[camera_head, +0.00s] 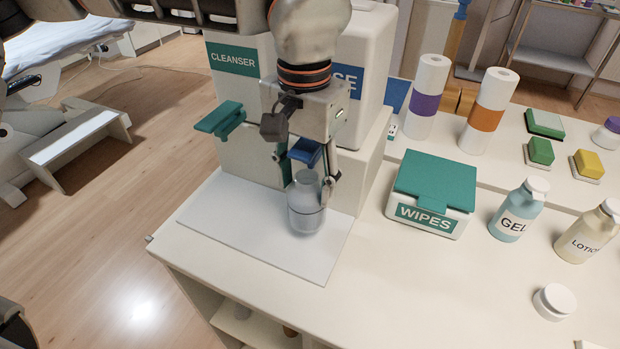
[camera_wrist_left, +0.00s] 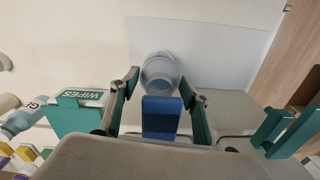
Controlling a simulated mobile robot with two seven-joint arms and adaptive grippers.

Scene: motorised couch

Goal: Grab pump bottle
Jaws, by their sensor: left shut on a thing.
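A translucent grey bottle (camera_head: 305,209) with a narrower neck stands upright on a white mat (camera_head: 250,235) at the table's left end, in front of the dispensers. It also shows in the left wrist view (camera_wrist_left: 158,72), just beyond the fingertips. My left gripper (camera_head: 307,188) comes down from above and is shut on this bottle, one finger on each side of it. A blue dispenser lever (camera_head: 306,152) is close above the bottle and shows between the fingers in the left wrist view (camera_wrist_left: 161,118). My right gripper is not in view.
A cleanser dispenser (camera_head: 234,85) with a green lever (camera_head: 220,119) stands beside my left gripper. A wipes box (camera_head: 433,190), gel bottle (camera_head: 518,210) and lotion bottle (camera_head: 587,232) stand to the right. A round white lid (camera_head: 554,301) lies near the front. The table's front middle is clear.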

